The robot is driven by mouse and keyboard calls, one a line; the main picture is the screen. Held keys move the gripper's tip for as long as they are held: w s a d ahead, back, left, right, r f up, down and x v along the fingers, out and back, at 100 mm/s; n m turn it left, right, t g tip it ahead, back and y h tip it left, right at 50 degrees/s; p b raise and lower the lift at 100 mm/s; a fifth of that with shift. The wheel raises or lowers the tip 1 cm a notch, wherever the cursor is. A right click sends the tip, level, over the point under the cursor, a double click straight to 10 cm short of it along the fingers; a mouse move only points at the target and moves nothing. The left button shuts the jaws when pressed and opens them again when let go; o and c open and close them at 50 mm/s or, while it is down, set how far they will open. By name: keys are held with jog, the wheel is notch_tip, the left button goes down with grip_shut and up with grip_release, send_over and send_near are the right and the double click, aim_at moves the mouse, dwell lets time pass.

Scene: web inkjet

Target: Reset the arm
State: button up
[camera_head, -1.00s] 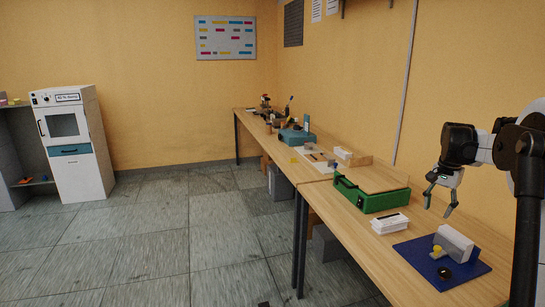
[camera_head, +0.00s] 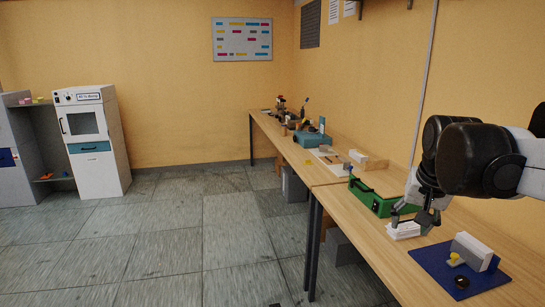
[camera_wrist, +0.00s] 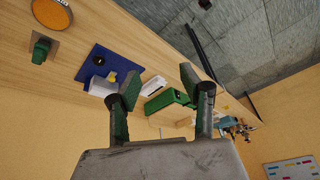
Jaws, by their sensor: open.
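My gripper (camera_head: 413,224) is open and holds nothing. In the head view it overlaps part of a small white box (camera_head: 402,231) on the workbench (camera_head: 395,275). In the wrist view the two fingers stand wide apart (camera_wrist: 160,84), with the white box (camera_wrist: 153,85) and the green case (camera_wrist: 160,101) showing in the gap beyond them. I see no contact with the box. My dark forearm hides part of the bench and wall at the right.
A blue mat (camera_head: 435,268) carries a grey-white block (camera_head: 474,250), a yellow knob (camera_head: 454,259) and a black ring (camera_head: 461,282). The green case (camera_head: 372,199) lies behind the white box. A blue toolbox (camera_head: 311,138) stands farther back. The floor (camera_head: 235,235) left of the bench is clear.

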jog(key=s+a+f+n+t, duration=0.1)
jog(key=s+a+f, duration=0.1)
jog(key=s, duration=0.3)
jog(key=s+a+f+n+t, duration=0.1)
jog(key=s+a+f+n, duration=0.1)
jog(key=s+a, duration=0.3)
jog(key=s+a+f+n+y, duration=0.1)
jog(key=s+a+f, duration=0.2)
jog(key=s, duration=0.4)
jog(key=shift+a+f+n+t, duration=0.3)
jog(key=shift+a+f+t, duration=0.1)
jog(key=shift+f, duration=0.15)
notch_tip(320, 180, down, 2)
jog(key=shift+f+b, duration=0.2)
jog(key=shift+b, duration=1.05)
